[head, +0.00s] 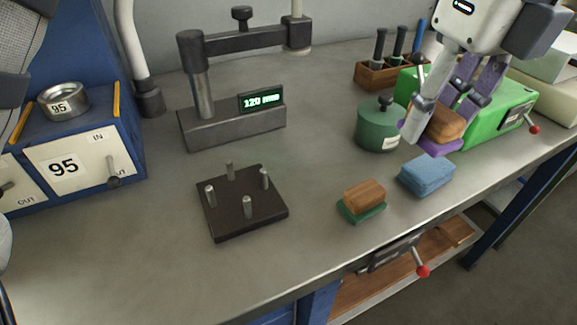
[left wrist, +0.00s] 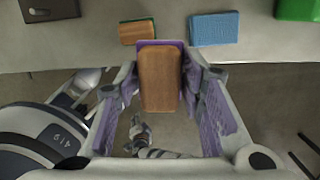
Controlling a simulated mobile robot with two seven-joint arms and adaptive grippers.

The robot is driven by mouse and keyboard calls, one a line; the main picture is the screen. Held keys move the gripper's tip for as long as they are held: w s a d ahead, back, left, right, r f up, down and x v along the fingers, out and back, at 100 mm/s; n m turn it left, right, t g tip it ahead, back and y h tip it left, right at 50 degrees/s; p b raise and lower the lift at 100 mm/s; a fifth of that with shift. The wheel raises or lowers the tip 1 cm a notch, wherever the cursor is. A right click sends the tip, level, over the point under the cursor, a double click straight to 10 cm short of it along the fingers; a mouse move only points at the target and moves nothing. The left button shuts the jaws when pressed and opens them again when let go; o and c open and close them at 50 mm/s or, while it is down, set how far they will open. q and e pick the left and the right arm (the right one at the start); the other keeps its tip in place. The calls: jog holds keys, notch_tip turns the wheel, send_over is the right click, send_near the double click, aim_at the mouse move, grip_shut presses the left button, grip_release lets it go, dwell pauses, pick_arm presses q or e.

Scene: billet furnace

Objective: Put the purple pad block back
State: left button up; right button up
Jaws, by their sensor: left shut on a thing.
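The purple pad block (head: 441,147) has a brown wooden top and a purple pad underneath. My left gripper (head: 436,118) comes in from the top right of the head view and is shut on it. It holds the block in front of the green case, right of the green round pot. In the left wrist view the block (left wrist: 161,80) sits between the two fingers, wooden face towards the camera, with purple showing along its edges. I cannot tell its exact height over the bench.
A green pad block (head: 363,200) and a blue block (head: 427,176) lie near the bench's front edge. A green pot (head: 377,130), green case (head: 510,105), wooden rack (head: 376,76) and dark pegged plate (head: 245,205) stand around. The bench is bare at front left.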

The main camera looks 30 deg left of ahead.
pick_arm(q)
jog(key=shift+s+f, duration=0.15)
jog(key=shift+s, duration=0.1)
jog(key=shift+a+f, duration=0.15)
jog(key=shift+a, duration=0.25)
jog(key=w+a+f, duration=0.4)
jog(key=a+f, duration=0.2)
jog(key=a, duration=0.3)
jog(key=b, duration=0.1)
send_over(324, 164)
notch_tip(324, 164, down, 4)
jog(key=shift+s+d+f, duration=0.1)
jog(key=shift+d+f, duration=0.05)
notch_tip(324, 164, down, 3)
jog(key=shift+r+b, duration=0.2)
jog(key=shift+b, duration=0.15)
pick_arm(e)
jog(key=shift+s+a+f+g, duration=0.2)
jog(key=shift+s+f+g, duration=0.2)
jog(key=shift+s+f, duration=0.7)
jog(key=shift+r, duration=0.1)
pick_arm(q)
jog(key=o, duration=1.1)
jog(key=shift+f, duration=0.1)
